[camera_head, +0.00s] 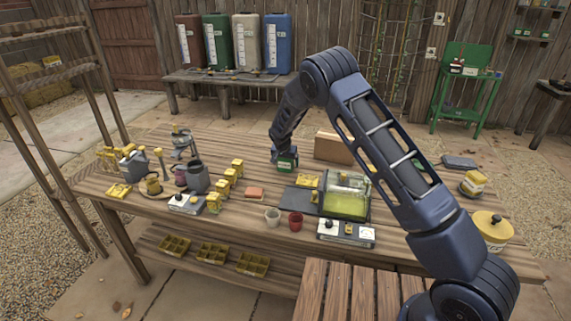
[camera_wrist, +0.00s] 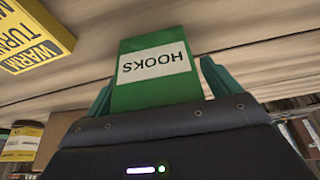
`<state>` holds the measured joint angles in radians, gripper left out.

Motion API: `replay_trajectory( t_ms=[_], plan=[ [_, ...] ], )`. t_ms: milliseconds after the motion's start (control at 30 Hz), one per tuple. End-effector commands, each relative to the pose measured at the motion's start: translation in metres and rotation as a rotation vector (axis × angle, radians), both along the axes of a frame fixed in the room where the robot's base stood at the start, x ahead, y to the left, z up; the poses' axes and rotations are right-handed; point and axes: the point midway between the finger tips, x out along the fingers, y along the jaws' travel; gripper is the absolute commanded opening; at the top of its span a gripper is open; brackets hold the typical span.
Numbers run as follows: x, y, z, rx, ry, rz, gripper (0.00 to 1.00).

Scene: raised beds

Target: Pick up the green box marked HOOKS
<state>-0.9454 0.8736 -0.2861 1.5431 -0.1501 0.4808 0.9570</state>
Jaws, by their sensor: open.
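The green box marked HOOKS (camera_wrist: 155,88) fills the middle of the wrist view, its white label upside down. My gripper (camera_wrist: 158,86) is open, with one teal finger on each side of the box. A small gap shows at the right finger; at the left finger I cannot tell whether it touches. In the head view the green box (camera_head: 287,163) stands on the wooden table (camera_head: 330,252), with my gripper (camera_head: 286,155) coming down over it from above. The lower part of the box is hidden in the wrist view by the gripper body.
A cardboard box (camera_head: 333,147) stands just right of the green box. A dark tray with a clear-lidded green case (camera_head: 346,197) lies in front. A yellow box marked WARM (camera_wrist: 35,35) is nearby. Yellow boxes and grey jugs (camera_head: 197,177) stand left.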

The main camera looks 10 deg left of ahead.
Motion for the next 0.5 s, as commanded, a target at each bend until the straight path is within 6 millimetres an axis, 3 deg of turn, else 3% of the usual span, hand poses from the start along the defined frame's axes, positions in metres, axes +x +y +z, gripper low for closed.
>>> replay_trajectory(
  t_ms=[133,367,500],
  plan=[
    [-0.0001,0.0001,0.0005,0.000,0.000,0.000,0.87],
    [-0.0002,0.0000,0.0007,0.000,0.000,0.000,0.42],
    [-0.0002,0.0001,0.0009,0.001,0.000,0.000,0.38]
  ],
)
